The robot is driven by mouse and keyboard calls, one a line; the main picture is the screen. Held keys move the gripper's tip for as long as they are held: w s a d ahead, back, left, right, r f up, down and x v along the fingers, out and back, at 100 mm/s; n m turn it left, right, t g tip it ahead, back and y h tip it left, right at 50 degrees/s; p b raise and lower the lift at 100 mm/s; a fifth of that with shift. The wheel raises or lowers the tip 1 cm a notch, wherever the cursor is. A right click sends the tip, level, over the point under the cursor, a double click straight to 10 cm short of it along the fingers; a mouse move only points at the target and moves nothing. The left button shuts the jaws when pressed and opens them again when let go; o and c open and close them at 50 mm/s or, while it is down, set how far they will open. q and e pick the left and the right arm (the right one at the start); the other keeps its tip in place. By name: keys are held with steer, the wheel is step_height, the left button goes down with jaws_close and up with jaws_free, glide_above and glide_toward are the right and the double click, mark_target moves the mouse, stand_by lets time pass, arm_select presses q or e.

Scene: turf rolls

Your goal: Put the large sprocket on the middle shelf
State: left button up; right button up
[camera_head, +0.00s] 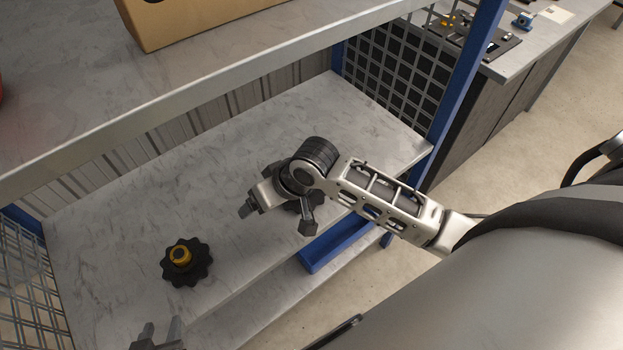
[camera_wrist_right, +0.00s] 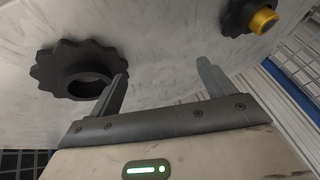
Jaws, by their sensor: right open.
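A large black toothed sprocket with a plain hub (camera_wrist_right: 62,72) shows in the right wrist view, beside the left finger and outside the jaws. In the head view it is mostly hidden under my right gripper (camera_head: 277,220), whose arm comes in from the right. That gripper is open over the front part of the middle shelf (camera_head: 120,225). In its wrist view the jaws (camera_wrist_right: 162,85) are empty. I cannot tell whether a finger touches the sprocket. My left gripper (camera_head: 160,335) shows only its fingertips at the bottom edge, apart and empty.
A black sprocket with a yellow hub (camera_head: 187,262) lies on the same shelf, left of my right gripper. An upper shelf (camera_head: 200,88) with a cardboard box (camera_head: 190,22) overhangs the back. A blue post (camera_head: 468,75) and mesh panel (camera_head: 395,75) bound the right end. The shelf's back-middle is clear.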

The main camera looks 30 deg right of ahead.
steer(key=s+f+t, duration=0.2)
steer(key=s, duration=0.3)
steer(key=shift+s+a+f+t, duration=0.1)
steer(key=shift+f+t, duration=0.3)
steer(key=s+d+f+n+t+h, duration=0.1)
steer(key=s+d+t, duration=0.1)
steer(key=s, duration=0.5)
steer(key=shift+d+f+t, duration=0.3)
steer(key=shift+d, duration=0.45)
